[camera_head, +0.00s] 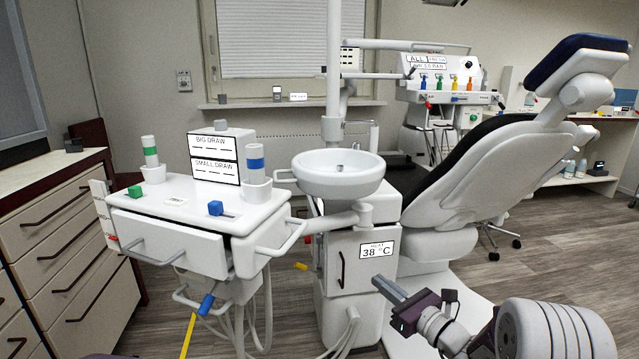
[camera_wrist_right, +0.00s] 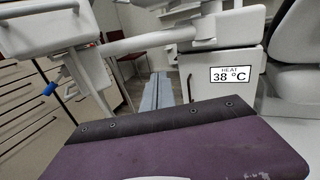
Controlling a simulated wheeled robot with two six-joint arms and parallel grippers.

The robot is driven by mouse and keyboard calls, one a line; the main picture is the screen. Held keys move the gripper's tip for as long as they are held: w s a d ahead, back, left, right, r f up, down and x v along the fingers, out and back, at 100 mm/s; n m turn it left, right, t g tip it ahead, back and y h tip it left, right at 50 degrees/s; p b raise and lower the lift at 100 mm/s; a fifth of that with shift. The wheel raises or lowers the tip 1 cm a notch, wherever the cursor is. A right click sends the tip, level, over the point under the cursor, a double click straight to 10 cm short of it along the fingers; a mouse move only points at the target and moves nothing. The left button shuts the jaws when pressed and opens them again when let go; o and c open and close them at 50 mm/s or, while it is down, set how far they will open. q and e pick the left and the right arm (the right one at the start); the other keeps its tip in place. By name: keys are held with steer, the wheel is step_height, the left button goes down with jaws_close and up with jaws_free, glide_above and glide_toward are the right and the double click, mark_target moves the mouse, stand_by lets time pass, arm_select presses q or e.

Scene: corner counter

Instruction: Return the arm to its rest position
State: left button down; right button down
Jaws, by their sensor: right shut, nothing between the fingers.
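My right arm comes in from the lower right in the head view. Its gripper (camera_head: 381,284) points to the left, in front of the white cabinet of the dental unit (camera_head: 345,240) and below the "38 °C" label. In the right wrist view the two grey fingers (camera_wrist_right: 158,92) lie side by side, shut, with nothing between them. They point toward the open floor left of the label. No contact between the fingers and the cabinet shows. My left gripper is not in view.
A white cart (camera_head: 190,205) with a partly open drawer stands left of the basin (camera_head: 338,172). The dental chair (camera_head: 480,170) is behind my right arm. A drawer cabinet (camera_head: 60,240) lines the left wall. Hoses (camera_head: 345,335) hang near the floor by the cabinet.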

steer(key=s+a+r+n+g+y+p, duration=0.1)
steer(key=s+a+r+n+g+p, duration=0.2)
steer(key=r+p, duration=0.35)
steer(key=s+a+r+n+g+y+p, duration=0.1)
steer(key=s+a+r+y+p, duration=0.1)
steer(key=a+r+p, duration=0.5)
steer(key=s+a+r+n+g+y+p, duration=0.1)
steer(key=s+r+n+g+p, duration=0.15)
steer(key=r+p, duration=0.45)
steer(key=s+a+r+n+g+h+p, duration=0.1)
steer(key=s+a+r+n+g+p, duration=0.35)
steer(key=s+p, duration=0.4)
steer(key=s+d+n+g+h+p, duration=0.25)
steer(key=s+n+p, duration=0.2)
steer(key=s, duration=0.25)
steer(key=s+d+n+g+h+p, duration=0.2)
steer(key=s+d+n+h+p, duration=0.2)
steer(key=s+n, duration=0.15)
steer(key=d+f+n+t+h, duration=0.1)
steer(key=d+f+n+h, duration=0.3)
steer(key=d, duration=0.8)
steer(key=n+h, duration=0.2)
steer(key=n, duration=0.2)
steer(key=shift+w, duration=0.3)
